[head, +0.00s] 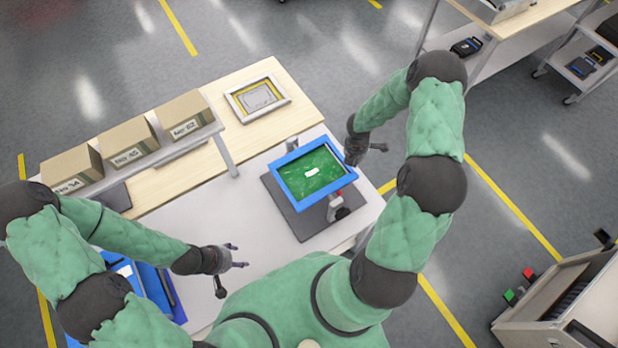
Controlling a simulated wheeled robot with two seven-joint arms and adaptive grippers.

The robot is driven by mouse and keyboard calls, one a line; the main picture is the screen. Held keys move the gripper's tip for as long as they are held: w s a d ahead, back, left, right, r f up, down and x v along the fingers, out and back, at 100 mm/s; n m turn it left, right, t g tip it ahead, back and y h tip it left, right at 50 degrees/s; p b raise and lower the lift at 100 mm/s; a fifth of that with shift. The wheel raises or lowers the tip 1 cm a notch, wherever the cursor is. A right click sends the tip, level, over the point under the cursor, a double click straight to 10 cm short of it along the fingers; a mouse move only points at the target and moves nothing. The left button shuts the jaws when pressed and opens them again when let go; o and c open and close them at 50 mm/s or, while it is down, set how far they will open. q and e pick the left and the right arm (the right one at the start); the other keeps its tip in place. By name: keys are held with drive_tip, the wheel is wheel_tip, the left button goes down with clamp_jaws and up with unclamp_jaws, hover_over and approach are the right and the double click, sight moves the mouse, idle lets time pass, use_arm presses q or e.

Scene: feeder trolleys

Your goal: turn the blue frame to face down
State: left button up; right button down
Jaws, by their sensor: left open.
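The blue frame (331,192) holds a green board (318,178) with a small white patch, and the green side shows upward. It sits on a stand above a dark grey base plate (277,206) on the white table. My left gripper (236,262) is open and empty over the table, to the lower left of the frame and apart from it. My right gripper (368,148) is at the frame's upper right corner, close beside it. Its fingers are partly hidden by its own wrist, so I cannot tell whether it touches the frame or how far it is open.
A yellow-and-grey tray (241,102) lies on the wooden tabletop behind. Several cardboard boxes (130,143) stand on a raised shelf at the left. Blue bins (150,284) sit at the lower left. A trolley (572,302) with red and green buttons stands at the lower right.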

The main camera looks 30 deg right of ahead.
use_arm(q)
drive_tip(key=shift+f+b, duration=0.5)
drive_tip(key=shift+f, duration=0.15)
use_arm(e)
drive_tip(key=shift+d+f, duration=0.3)
drive_tip(key=shift+f, duration=0.5)
drive_tip(key=shift+f, duration=0.15)
